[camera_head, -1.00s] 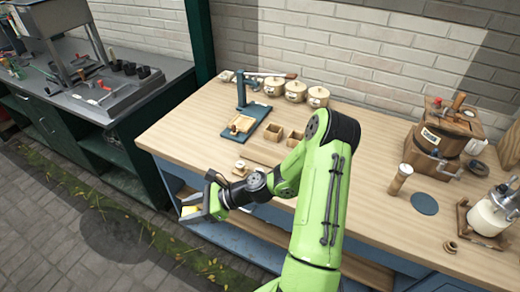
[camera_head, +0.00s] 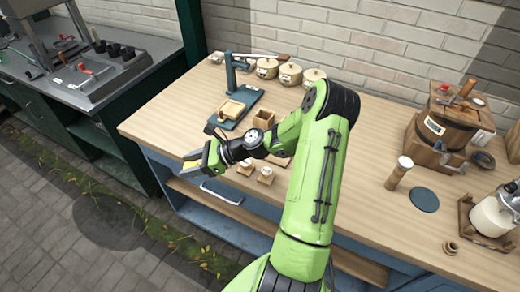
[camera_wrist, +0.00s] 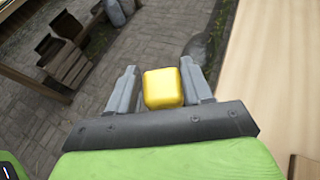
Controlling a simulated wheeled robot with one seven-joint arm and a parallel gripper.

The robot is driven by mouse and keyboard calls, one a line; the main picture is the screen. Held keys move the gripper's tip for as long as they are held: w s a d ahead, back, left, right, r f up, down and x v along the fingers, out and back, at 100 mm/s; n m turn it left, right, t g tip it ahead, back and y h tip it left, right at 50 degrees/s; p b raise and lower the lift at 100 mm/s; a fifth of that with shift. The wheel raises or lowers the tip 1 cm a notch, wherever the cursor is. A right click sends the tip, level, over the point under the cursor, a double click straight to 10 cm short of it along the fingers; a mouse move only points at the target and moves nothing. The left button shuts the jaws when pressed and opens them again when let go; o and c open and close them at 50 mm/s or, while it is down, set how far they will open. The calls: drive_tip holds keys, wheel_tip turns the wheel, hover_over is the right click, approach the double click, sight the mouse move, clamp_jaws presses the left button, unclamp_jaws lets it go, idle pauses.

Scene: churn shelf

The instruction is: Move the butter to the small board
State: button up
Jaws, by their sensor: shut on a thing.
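The butter (camera_wrist: 163,88) is a yellow block between the two grey fingers of my gripper (camera_wrist: 164,90) in the wrist view. My gripper (camera_head: 192,166) is shut on it. In the head view only a little yellow of the butter (camera_head: 191,163) shows between the fingers, off the front edge of the wooden bench top. A small light wooden board (camera_head: 231,108) lies on the blue base of a stand at the bench's left, behind my gripper. Two small square wooden pieces (camera_head: 265,176) with pale tops sit near the front edge. I cannot tell which is the small board.
An open wooden box (camera_head: 264,119) stands close behind my arm. Lidded pots (camera_head: 289,74) line the wall. A wooden churn (camera_head: 444,130), a roller-like item (camera_head: 398,174), a blue disc (camera_head: 424,199) and a glass jar (camera_head: 494,214) are at right.

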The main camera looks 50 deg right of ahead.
drive_tip(key=s+d+r+m+t+h+b, duration=0.1)
drive_tip(key=d+r+m+t+h+b, duration=0.15)
drive_tip(key=d, duration=0.85)
drive_tip(key=s+d+r+m+t+h+b, duration=0.1)
drive_tip(key=d+r+m+h+b, duration=0.25)
drive_tip(key=d, duration=0.85)
drive_tip(key=shift+g, duration=0.25)
wheel_tip(320, 180, down, 10)
drive_tip(key=b, duration=0.5)
drive_tip(key=shift+a+r, duration=0.1)
drive_tip(key=shift+r, duration=0.05)
drive_tip(key=shift+c, duration=0.5)
drive_tip(key=o, duration=1.1)
